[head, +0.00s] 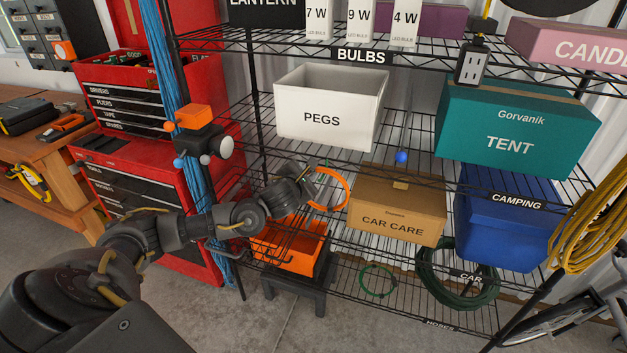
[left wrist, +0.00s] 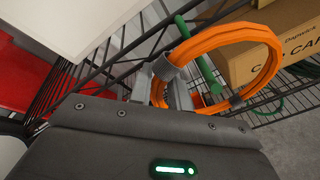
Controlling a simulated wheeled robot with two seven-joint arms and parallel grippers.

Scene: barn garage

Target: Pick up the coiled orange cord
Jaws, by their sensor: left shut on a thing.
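The coiled orange cord (head: 343,181) is a ring standing roughly upright just left of the CAR CARE box in the head view. My left gripper (head: 311,183) reaches in from the left at the shelf and is shut on the cord's near side. In the left wrist view the cord (left wrist: 275,62) fills the upper right, with grey bands around it. The left gripper's fingers (left wrist: 163,88) are at its left side. I cannot tell whether the cord touches the shelf. My right gripper is in neither view.
The cardboard CAR CARE box (head: 397,209) stands close right of the cord. The white PEGS box (head: 328,108) is on the shelf above. An orange crate (head: 290,248) sits below my left arm. Blue cable bundles hang at the shelf's left post. A green hose (head: 457,280) is lower right.

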